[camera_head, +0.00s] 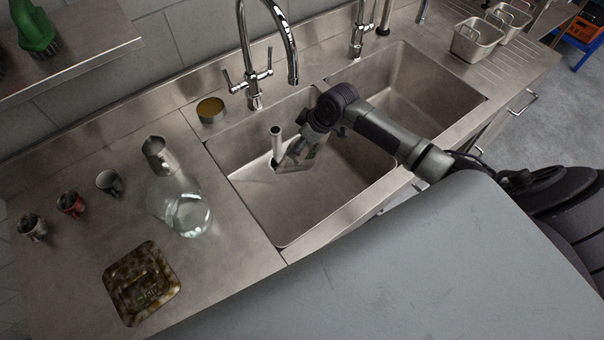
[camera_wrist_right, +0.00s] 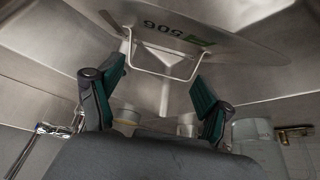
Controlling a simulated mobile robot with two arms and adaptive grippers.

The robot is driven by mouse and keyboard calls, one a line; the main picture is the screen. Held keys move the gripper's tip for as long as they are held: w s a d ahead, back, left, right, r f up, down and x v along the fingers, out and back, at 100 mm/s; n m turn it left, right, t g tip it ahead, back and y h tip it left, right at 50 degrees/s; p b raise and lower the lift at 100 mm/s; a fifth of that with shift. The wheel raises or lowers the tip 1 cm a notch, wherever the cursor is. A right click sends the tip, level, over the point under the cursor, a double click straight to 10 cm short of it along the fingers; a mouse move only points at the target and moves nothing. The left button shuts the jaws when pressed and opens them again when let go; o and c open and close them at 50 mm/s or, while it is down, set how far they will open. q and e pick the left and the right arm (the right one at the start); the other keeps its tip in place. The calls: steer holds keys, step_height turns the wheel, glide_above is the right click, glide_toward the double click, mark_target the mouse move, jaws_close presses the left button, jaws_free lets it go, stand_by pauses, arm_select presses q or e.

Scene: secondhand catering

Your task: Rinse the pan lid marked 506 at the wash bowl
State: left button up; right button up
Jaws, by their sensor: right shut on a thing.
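The steel pan lid (camera_head: 296,158), partly hidden by my gripper, is tilted inside the left sink bowl (camera_head: 345,185). In the right wrist view the lid (camera_wrist_right: 232,55) shows the black number 506, a green mark and a wire handle (camera_wrist_right: 165,76). My right gripper (camera_head: 305,138) reaches into the bowl from the right and is shut on the lid at its handle; the fingers (camera_wrist_right: 160,70) stand on either side of the handle. A chrome standpipe (camera_head: 277,143) rises beside the lid; I cannot tell whether they touch. My left gripper is out of view.
A curved tap (camera_head: 270,45) stands behind the left bowl. A second bowl (camera_head: 425,85) lies to the right.

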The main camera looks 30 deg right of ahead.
step_height(320, 180, up, 3)
steer(key=shift+r+p, duration=0.2)
steer(key=shift+p, duration=1.05)
steer(key=shift+r+p, duration=0.6)
steer(key=shift+r, duration=2.15)
step_height(320, 180, up, 4)
